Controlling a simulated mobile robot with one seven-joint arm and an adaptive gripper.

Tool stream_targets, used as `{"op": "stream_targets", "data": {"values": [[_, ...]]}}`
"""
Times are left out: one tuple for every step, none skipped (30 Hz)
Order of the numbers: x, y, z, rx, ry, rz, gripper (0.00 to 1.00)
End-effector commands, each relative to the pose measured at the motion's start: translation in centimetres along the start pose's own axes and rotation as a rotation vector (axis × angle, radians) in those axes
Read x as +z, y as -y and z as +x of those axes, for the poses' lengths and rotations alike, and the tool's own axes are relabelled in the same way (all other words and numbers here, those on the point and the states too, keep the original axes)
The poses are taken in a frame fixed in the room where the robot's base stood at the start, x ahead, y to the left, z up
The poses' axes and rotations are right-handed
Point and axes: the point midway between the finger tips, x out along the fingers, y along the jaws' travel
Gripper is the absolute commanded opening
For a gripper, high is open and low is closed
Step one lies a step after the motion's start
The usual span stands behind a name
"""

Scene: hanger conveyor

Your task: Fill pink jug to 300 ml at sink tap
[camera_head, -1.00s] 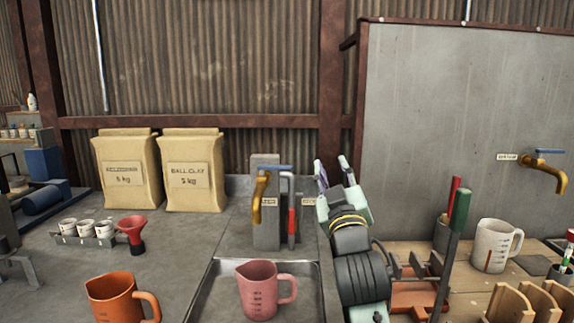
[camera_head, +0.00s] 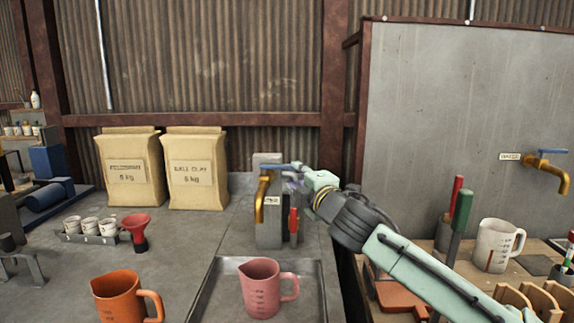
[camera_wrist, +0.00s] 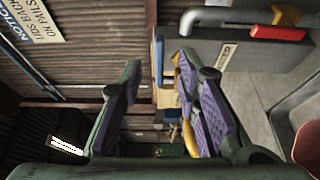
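The pink jug (camera_head: 262,290) stands upright in the grey metal sink tray (camera_head: 212,296), its handle to the right; its contents cannot be seen. Its edge also shows at the right of the wrist view (camera_wrist: 309,146). The brass sink tap (camera_head: 260,198) with a blue lever (camera_head: 277,167) is mounted on a grey block behind the tray, above and behind the jug. My gripper (camera_head: 297,178) is just right of the blue lever. In the wrist view my gripper (camera_wrist: 158,66) is open, with the blue lever (camera_wrist: 159,52) seen between and beyond its purple-padded fingers; contact cannot be told.
A red-handled fitting (camera_head: 293,221) is on the same block. An orange jug (camera_head: 118,299) and a red funnel (camera_head: 136,230) stand left, with clay bags (camera_head: 195,170) behind. A white jug (camera_head: 494,246) and second tap (camera_head: 545,170) are at right.

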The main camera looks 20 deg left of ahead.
Motion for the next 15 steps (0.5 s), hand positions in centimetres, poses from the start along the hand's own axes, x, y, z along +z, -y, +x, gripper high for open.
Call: {"op": "stream_targets", "data": {"values": [[-0.1,-0.3,1.1,-0.001,-0.002,0.003,0.30],[-0.1,-0.4,1.7,-0.001,-0.003,0.002,0.30],[-0.1,-0.4,2.5,0.000,-0.003,0.003,0.30],[-0.2,-0.4,3.1,-0.001,-0.003,0.002,0.30],[-0.1,-0.4,3.7,0.000,-0.002,0.002,0.30],[-0.1,-0.4,4.4,-0.001,-0.002,0.002,0.30],[-0.2,-0.3,4.9,-0.001,-0.003,0.002,0.30],[-0.1,-0.3,5.4,0.000,-0.002,0.002,0.30],[-0.2,-0.4,6.0,0.001,-0.003,0.001,0.30],[-0.1,-0.3,6.4,0.001,-0.002,0.002,0.30],[-0.1,-0.3,6.7,0.000,-0.001,0.002,0.30],[-0.1,-0.3,7.2,0.000,-0.002,0.002,0.30],[-0.1,-0.2,7.4,0.000,-0.001,0.002,0.30],[-0.1,-0.2,7.6,0.000,-0.001,0.002,0.30],[-0.1,-0.2,7.8,0.001,-0.002,0.001,0.30]]}}
